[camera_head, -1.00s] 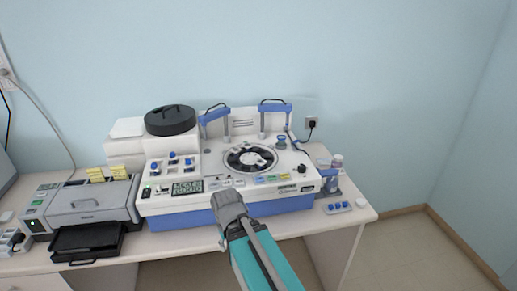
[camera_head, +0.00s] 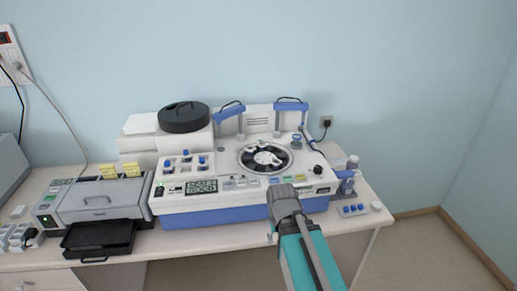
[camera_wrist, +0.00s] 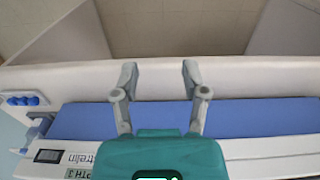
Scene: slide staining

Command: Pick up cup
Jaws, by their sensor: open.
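I cannot tell for certain which thing is the cup. A small pale lidded container (camera_head: 352,162) stands at the right end of the staining machine, and a small white round piece (camera_head: 376,206) sits near the table's right edge. A small blue-grey container (camera_head: 296,141) is on top of the machine. My gripper (camera_wrist: 159,80) is open and empty in the wrist view, over the table's front edge and the machine's blue front. In the head view my arm covers part of the machine's front, and the fingers are mostly hidden.
The white and blue staining machine (camera_head: 238,203) fills the table's middle. A grey printer-like device (camera_head: 98,200) with a black tray (camera_head: 98,238) is at left. A small rack with blue caps (camera_head: 352,210) lies at right. The table's front strip (camera_head: 200,240) is clear.

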